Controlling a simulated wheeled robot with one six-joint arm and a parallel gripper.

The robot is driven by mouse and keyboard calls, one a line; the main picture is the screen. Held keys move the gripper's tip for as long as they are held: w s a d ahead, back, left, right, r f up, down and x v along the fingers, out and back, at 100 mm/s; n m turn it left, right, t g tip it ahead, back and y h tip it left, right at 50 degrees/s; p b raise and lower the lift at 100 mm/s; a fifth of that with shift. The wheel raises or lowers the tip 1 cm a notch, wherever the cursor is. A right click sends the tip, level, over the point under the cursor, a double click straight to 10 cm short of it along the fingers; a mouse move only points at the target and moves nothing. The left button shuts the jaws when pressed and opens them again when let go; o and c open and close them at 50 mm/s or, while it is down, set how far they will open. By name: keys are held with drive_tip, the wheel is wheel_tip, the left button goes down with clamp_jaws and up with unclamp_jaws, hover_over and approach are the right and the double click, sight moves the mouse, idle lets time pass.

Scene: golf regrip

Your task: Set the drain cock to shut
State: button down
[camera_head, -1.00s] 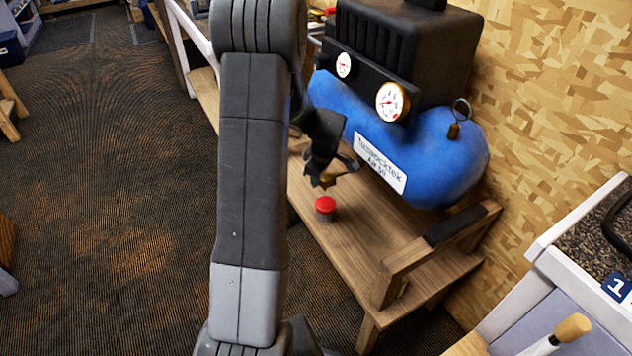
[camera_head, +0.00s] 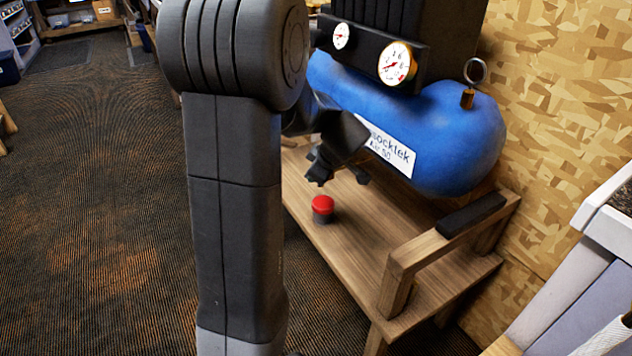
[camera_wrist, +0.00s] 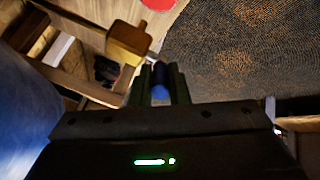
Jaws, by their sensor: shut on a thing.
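The drain cock's brass body (camera_wrist: 126,43) shows at the upper left in the wrist view, beside the blue tank. A short metal lever runs from it, down and right, to a blue grip (camera_wrist: 160,88). My gripper (camera_wrist: 161,80) is shut on that blue grip, with one dark finger on each side. In the head view my gripper (camera_head: 319,178) is below the near side of the blue tank (camera_head: 445,150) and hides the cock. I cannot tell the cock's setting from the lever.
A red-topped button (camera_head: 322,208) stands on the wooden stand (camera_head: 350,240) just below my gripper. The stand's raised rail (camera_head: 430,250) is to the right. Gauges (camera_head: 397,63) face forward above the tank. Open carpet (camera_head: 100,200) lies to the left.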

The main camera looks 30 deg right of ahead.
drive_tip(key=shift+b, duration=0.35)
idle(0.3)
drive_tip(key=c, duration=1.4)
unclamp_jaws()
drive_tip(key=shift+s, duration=0.1)
drive_tip(key=p+v, duration=0.3)
drive_tip(key=v, duration=1)
drive_tip(key=shift+s+r+p, duration=0.2)
drive_tip(key=shift+s+p, duration=0.1)
drive_tip(key=shift+s, duration=0.1)
drive_tip(key=shift+c, duration=0.2)
